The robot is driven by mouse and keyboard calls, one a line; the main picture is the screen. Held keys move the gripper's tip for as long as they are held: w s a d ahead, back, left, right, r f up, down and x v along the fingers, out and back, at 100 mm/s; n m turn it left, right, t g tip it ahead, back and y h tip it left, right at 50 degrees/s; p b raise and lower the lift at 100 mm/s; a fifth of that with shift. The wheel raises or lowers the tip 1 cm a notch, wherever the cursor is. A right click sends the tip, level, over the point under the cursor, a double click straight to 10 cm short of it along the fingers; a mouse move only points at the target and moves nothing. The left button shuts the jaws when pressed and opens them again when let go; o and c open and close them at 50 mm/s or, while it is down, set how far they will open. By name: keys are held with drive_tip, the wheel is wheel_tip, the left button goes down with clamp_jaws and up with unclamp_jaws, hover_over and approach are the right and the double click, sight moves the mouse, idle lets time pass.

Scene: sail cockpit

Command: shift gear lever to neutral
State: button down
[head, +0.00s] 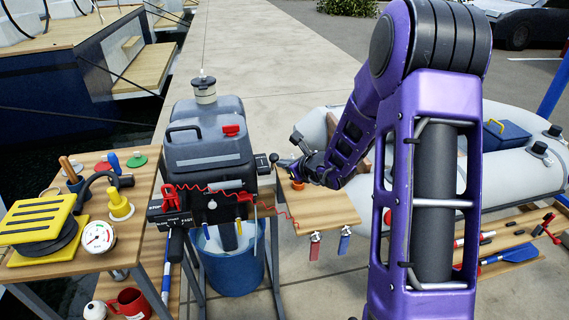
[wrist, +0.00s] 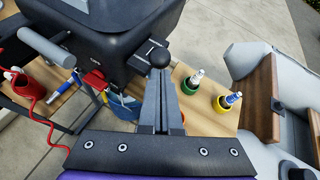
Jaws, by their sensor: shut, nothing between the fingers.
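The dark outboard motor (head: 205,150) stands upright over a blue bucket. Its gear lever, with a round black knob (head: 274,158), is on the motor's right side. In the wrist view the knob (wrist: 159,54) sits just beyond my fingertips, in front of a small black plate on the motor housing (wrist: 100,35). My gripper (head: 292,164) is beside the lever, on its right in the head view. In the wrist view its fingers (wrist: 158,85) are together and empty. They overlap the lever's lower part, so I cannot tell whether they touch it.
A small wooden table (head: 325,211) lies under my gripper, with a green cup (wrist: 191,86) and a yellow cup (wrist: 221,104) close by. A grey inflatable boat (head: 500,160) is to the right. A red cord (wrist: 55,98) hangs at the motor's front.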

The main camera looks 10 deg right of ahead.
drive_tip(key=shift+w+r+g+p, duration=0.25)
drive_tip(key=shift+r+g+p, duration=0.1)
drive_tip(key=shift+p, duration=0.1)
drive_tip(key=shift+w+r+p, duration=0.15)
drive_tip(key=shift+p, duration=0.15)
drive_tip(key=w+r+p, duration=0.1)
drive_tip(key=w+r, duration=0.2)
drive_tip(key=w, duration=0.4)
drive_tip(key=shift+p, duration=0.35)
drive_tip(key=shift+r+g, duration=0.1)
drive_tip(key=shift+g, duration=0.15)
